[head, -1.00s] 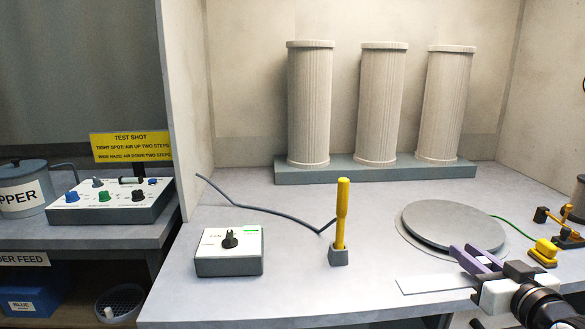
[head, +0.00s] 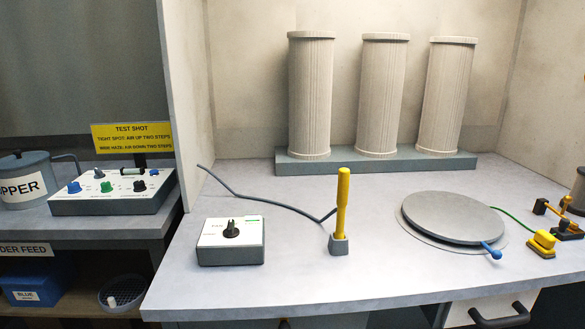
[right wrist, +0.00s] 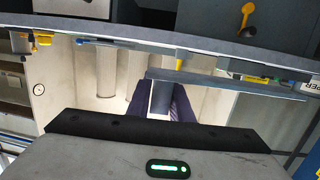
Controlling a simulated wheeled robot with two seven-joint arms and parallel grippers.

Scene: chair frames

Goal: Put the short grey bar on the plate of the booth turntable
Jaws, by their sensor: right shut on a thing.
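The booth turntable's round grey plate (head: 455,216) lies on the counter at the right of the head view, and nothing stands on it. My right gripper (right wrist: 162,88) shows only in the right wrist view, its purple fingers shut on a grey piece (right wrist: 162,98), which I take for the short grey bar. A long blue-grey strip (right wrist: 240,87) runs from the fingertips to the right in that view; I cannot tell if it is part of the held piece. The gripper is out of the head view, so its distance to the plate is unclear. My left gripper is in neither view.
A blue-tipped lever (head: 492,250) pokes out at the plate's front edge, with a yellow block (head: 541,245) to its right. A yellow tool (head: 342,205) stands upright in a holder. A control box (head: 231,243) is at left. The front middle counter is clear.

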